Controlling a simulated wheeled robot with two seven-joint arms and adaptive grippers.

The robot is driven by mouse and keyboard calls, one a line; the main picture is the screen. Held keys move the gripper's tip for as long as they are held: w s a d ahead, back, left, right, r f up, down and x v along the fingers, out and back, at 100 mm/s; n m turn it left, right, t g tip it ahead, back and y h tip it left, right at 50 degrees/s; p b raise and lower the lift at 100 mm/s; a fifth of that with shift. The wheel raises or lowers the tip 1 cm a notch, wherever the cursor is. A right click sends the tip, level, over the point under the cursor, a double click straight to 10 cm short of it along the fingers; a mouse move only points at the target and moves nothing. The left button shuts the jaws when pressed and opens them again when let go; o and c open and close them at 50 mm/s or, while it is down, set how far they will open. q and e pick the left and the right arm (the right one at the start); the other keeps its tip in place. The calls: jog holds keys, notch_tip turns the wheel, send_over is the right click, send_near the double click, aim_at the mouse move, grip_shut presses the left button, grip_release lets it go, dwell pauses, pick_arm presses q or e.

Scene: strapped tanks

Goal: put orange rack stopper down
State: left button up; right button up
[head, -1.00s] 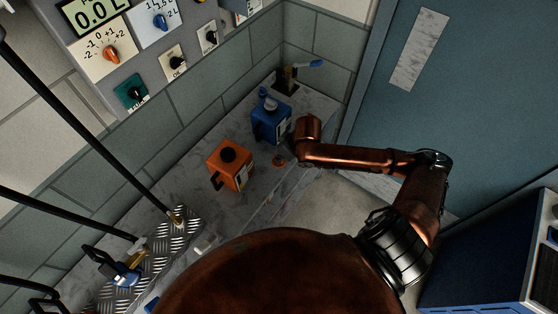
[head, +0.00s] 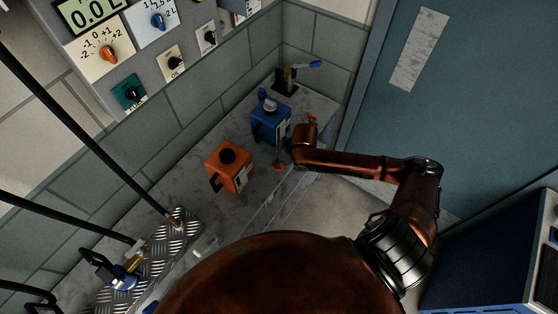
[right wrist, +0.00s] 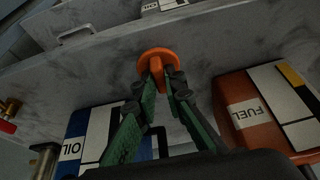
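The orange stopper (right wrist: 157,62) has a round flat disc and a narrow stem. In the right wrist view my right gripper (right wrist: 160,78) has its green fingers closed on the stem, with the disc just beyond the fingertips. In the head view the stopper (head: 278,167) shows small, between the orange can and my right forearm, by the front edge of the grey counter (head: 190,190). My right gripper (head: 281,156) there is small and dark. I cannot tell whether the disc touches the counter. My left gripper is not in view.
An orange FUEL can (head: 229,167) stands left of the stopper, and a blue OIL can (head: 270,124) behind it. A control panel (head: 150,50) hangs on the wall. A metal tread plate (head: 165,250) lies at lower left.

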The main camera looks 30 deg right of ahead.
jog(key=o, duration=0.4)
jog(key=shift+o, duration=0.2)
jog(key=p+v, duration=0.2)
jog(key=v, duration=1)
jog(key=shift+s+r, duration=0.1)
